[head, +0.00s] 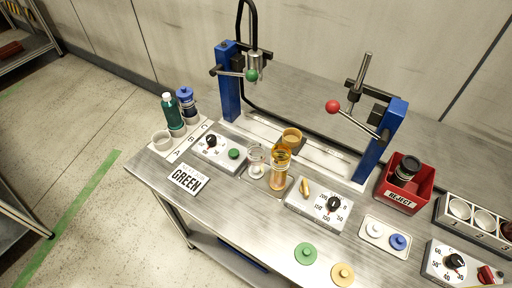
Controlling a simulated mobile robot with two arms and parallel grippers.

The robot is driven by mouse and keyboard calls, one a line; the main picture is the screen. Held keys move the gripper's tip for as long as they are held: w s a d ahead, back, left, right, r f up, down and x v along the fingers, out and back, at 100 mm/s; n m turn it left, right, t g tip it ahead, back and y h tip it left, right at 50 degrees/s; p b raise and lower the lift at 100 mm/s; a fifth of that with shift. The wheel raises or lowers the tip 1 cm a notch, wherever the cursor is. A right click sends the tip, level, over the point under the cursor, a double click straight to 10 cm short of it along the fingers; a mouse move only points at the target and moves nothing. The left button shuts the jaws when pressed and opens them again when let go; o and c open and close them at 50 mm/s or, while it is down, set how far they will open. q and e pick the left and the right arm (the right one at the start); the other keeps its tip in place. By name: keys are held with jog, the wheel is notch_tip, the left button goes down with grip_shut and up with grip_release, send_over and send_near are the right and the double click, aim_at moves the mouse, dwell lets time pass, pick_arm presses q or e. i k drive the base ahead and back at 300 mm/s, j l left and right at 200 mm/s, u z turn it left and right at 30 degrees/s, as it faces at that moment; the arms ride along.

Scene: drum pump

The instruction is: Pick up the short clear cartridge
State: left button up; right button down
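A second small clear piece (256,160) stands mid-table, just left of a tall amber cylinder (280,168). I cannot tell for certain which of the two is the short clear cartridge. Both appear upright, with no gripper touching them. Neither of my grippers is in view.
Teal (172,115) and blue (187,104) bottles stand behind the left clear vessel. A sign reading GREEN (187,180) lies in front. Blue posts (229,85) with levers rise behind. A red REJECT bin (405,182) is right. The table's front-left is mostly clear.

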aim_at(256, 149)
jog(key=j+z, duration=0.25)
jog(key=k+j+z, duration=0.25)
jog(key=j, duration=0.2)
jog(key=j+z, duration=0.25)
jog(key=j, duration=0.15)
